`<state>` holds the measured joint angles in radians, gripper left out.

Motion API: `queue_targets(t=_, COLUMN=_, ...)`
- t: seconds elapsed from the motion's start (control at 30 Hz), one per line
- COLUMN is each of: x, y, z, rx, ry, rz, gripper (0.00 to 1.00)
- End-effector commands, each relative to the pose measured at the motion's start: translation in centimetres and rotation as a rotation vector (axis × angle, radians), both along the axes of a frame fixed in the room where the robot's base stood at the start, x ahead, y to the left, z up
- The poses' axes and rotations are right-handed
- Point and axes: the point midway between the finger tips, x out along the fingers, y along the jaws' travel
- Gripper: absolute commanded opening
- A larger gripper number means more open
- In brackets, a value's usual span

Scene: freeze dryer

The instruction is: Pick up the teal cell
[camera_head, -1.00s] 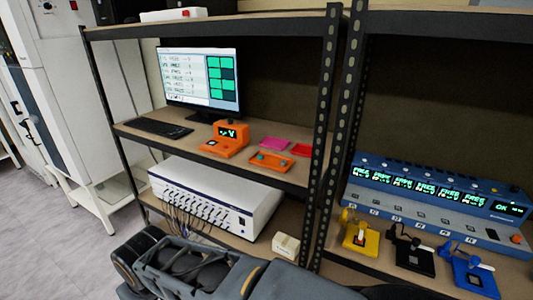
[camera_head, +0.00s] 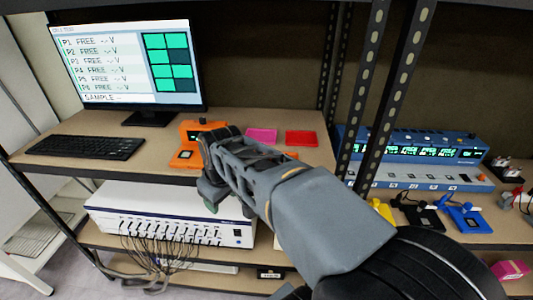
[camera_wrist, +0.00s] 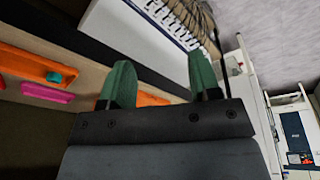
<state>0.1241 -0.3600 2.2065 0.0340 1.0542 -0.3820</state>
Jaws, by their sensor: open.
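The teal cell (camera_wrist: 54,77) is a small teal piece on an orange tray (camera_wrist: 20,62), seen at the left of the wrist view. In the head view my arm hides it. My gripper (camera_wrist: 161,80) is open and empty, with two green fingers spread apart. It also shows in the head view (camera_head: 210,192), near the shelf's front edge by the orange tester (camera_head: 188,155). In the wrist view the cell lies left of both fingers, clear of them.
A pink tray (camera_head: 262,135) and a red tray (camera_head: 301,138) lie beyond my arm. A monitor (camera_head: 120,65) and keyboard (camera_head: 85,147) stand to the left. A white cabled instrument (camera_head: 165,213) sits below. A shelf post (camera_head: 378,90) rises to the right.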

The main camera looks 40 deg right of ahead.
Motion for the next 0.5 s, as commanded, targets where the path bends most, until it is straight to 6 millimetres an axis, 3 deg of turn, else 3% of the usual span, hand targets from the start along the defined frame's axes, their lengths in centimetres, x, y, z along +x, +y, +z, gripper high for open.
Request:
queue_targets(t=0.03, x=1.9, y=-1.8, z=1.9, rx=-0.012, ry=0.025, rz=0.051, gripper=0.57)
queue_targets(t=0.2, x=6.9, y=-8.5, z=6.2, rx=-0.037, ry=0.092, rz=0.294, gripper=0.57)
queue_targets(t=0.4, x=10.0, y=-16.2, z=8.6, rx=-0.029, ry=0.131, rz=0.545, gripper=0.57)
queue_targets(t=0.5, x=10.7, y=-18.8, z=9.1, rx=-0.023, ry=0.134, rz=0.639, gripper=0.57)
